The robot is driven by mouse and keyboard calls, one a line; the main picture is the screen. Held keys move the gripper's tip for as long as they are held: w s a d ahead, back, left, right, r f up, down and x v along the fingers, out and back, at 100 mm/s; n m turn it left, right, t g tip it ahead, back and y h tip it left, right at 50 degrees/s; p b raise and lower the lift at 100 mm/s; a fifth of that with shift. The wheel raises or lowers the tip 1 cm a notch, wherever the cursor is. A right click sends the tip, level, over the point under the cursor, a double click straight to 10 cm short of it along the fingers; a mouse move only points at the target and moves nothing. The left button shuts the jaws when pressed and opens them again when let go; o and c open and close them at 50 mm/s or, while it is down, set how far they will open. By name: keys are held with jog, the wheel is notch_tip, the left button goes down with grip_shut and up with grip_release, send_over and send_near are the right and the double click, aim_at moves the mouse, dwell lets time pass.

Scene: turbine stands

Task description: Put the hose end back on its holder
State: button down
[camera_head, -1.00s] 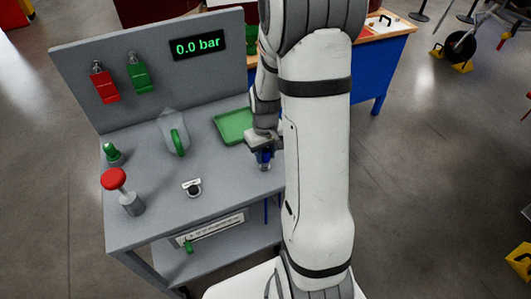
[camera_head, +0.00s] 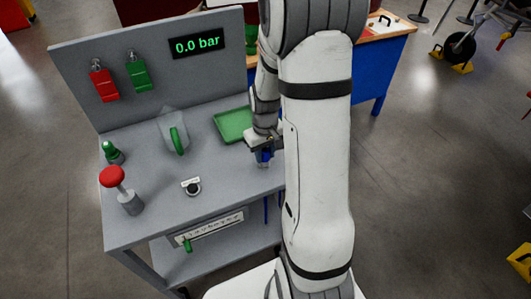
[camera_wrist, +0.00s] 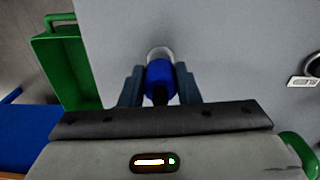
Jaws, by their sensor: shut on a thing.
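My gripper (camera_head: 264,146) is low over the right part of the grey bench (camera_head: 228,192). It is shut on the blue hose end (camera_head: 264,156), which points down at the bench top. In the wrist view the blue hose end (camera_wrist: 159,76) sits between the fingers (camera_wrist: 158,88), with a pale metal ring at its far end. I cannot tell whether the ring touches the bench. A small round dark fitting (camera_head: 193,189) with a white label stands left of the gripper on the bench; I cannot tell whether it is the holder.
A green tray (camera_head: 232,125) lies behind the gripper.

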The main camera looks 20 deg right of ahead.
aim_at(265, 151)
jog(key=shift+s+a+f, duration=0.1)
jog(key=shift+s+f, duration=0.25)
jog(key=shift+f, duration=0.2)
jog(key=c, duration=1.5)
grip_release()
jog(key=shift+o, duration=1)
jog(key=shift+w+f, duration=0.15)
jog(key=shift+w, duration=0.15)
jog(key=o, duration=0.3)
jog(key=shift+r, duration=0.25)
jog(key=shift+o, duration=0.7)
jog(key=shift+r, duration=0.1)
jog(key=shift+w+r+p, duration=0.1)
jog(key=shift+r+p, duration=2.4)
jog(key=shift+r, duration=1)
